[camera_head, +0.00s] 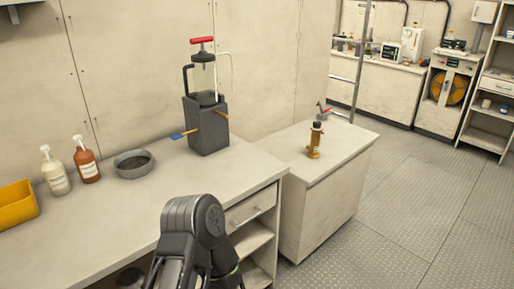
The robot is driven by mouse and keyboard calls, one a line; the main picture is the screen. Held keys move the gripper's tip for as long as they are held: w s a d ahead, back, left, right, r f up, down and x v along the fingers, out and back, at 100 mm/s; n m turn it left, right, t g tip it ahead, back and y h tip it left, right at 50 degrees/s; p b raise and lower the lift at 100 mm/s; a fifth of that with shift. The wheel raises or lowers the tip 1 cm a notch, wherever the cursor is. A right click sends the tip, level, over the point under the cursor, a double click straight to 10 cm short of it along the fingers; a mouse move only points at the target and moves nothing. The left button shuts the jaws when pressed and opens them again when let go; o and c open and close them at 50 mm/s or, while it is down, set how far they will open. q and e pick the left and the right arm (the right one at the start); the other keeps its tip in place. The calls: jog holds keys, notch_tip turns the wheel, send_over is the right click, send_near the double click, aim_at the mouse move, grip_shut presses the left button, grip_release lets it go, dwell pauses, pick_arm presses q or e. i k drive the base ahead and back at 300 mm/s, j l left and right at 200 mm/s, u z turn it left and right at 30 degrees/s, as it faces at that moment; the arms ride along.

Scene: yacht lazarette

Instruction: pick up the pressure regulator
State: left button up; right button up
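No thing in view is clearly marked as the pressure regulator. A small upright brass-coloured fitting (314,146) with a dark top stands on the lower cabinet at centre right and may be it. A grey and red handle-like part (323,109) shows just above and behind it; I cannot tell whether the two are joined. A dark link of one of my arms shows at the bottom centre, in front of the counter. Neither gripper shows, and nothing is seen touching the brass fitting.
The long counter (229,176) holds a grey pump unit (207,128) with a red handle, a round grey dish (134,164), a white bottle (56,174), a brown bottle (87,163) and a yellow bin (16,205). A metal ladder (345,77) stands behind the cabinet (325,205). Floor at right is clear.

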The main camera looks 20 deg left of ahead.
aim_at(313, 153)
jog(key=i+l+u, duration=0.2)
jog(key=u, duration=0.25)
jog(key=i+l+u, duration=0.25)
jog(key=u, duration=0.2)
jog(key=i+l+u, duration=0.15)
jog(key=l+u, duration=0.3)
jog(key=i+l+u, duration=0.1)
jog(key=l+u, duration=0.8)
jog(key=l, duration=3.25)
